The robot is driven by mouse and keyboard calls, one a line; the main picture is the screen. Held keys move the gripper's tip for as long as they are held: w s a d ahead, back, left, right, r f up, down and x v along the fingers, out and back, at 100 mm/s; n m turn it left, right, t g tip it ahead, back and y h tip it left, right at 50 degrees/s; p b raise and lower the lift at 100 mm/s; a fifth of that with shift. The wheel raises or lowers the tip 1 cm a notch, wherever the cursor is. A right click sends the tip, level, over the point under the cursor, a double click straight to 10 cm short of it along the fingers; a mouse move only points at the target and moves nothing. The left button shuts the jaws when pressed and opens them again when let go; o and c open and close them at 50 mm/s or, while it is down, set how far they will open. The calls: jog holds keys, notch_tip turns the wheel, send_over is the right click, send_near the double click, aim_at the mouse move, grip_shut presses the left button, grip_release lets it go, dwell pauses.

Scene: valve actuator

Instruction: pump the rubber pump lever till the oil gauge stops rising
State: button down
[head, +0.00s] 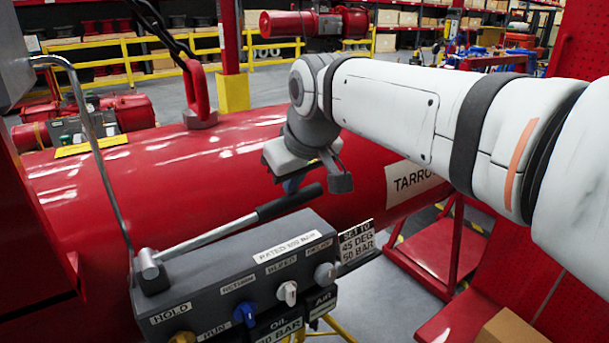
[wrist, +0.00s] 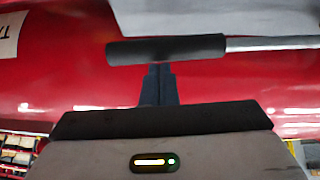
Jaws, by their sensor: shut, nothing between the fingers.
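The pump lever (head: 212,234) is a metal rod with a black rubber grip (head: 290,202), slanting up to the right from its pivot on the grey control box (head: 190,290). In the wrist view the rubber grip (wrist: 165,49) lies sideways just beyond my fingertips. My gripper (head: 292,185) is shut and empty, its fingers right by the grip. In the wrist view the fingertips (wrist: 158,68) meet the grip's lower edge; I cannot tell whether they touch it. An oil label (head: 278,326) shows at the bottom edge; no oil gauge reading can be seen.
The box carries several knobs, including a blue one (head: 245,313) and a white one (head: 288,291). A large red cylinder (head: 110,195) lies behind it. A bent metal rod (head: 95,140) rises at left, and a red lifting hook (head: 197,90) stands on the cylinder.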

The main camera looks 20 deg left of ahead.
aim_at(296, 195)
jog(key=f+b, duration=0.1)
jog(key=f, duration=0.2)
jog(key=shift+w+d+f+b, duration=0.1)
jog(key=shift+w+d+b, duration=0.1)
jog(key=shift+b, duration=0.2)
jog(key=r+p, duration=0.3)
jog(key=w+r+p, duration=0.1)
jog(key=r, duration=0.1)
jog(key=shift+a+r+p, duration=0.1)
jog(key=shift+a+p, duration=0.2)
jog(key=shift+p, duration=0.1)
jog(key=d+v, duration=0.1)
jog(key=v, duration=0.7)
jog(key=d+f+m+h+p, duration=0.15)
jog(key=d+f, duration=0.25)
jog(key=d, duration=0.4)
jog(key=d+f+m+h+p, duration=0.1)
jog(key=d+f+m+p, duration=0.2)
jog(key=d, duration=0.5)
jog(key=s+d+f+m+g+h+p, duration=0.1)
jog(key=s+d+f+m, duration=0.5)
jog(key=s+d+f, duration=0.4)
jog(key=d+f, duration=0.2)
jog(key=d, duration=0.1)
jog(key=shift+s+f+g, duration=0.25)
jog(key=shift+f+g, duration=0.05)
jog(key=shift+g, duration=0.1)
jog(key=shift+h, duration=0.25)
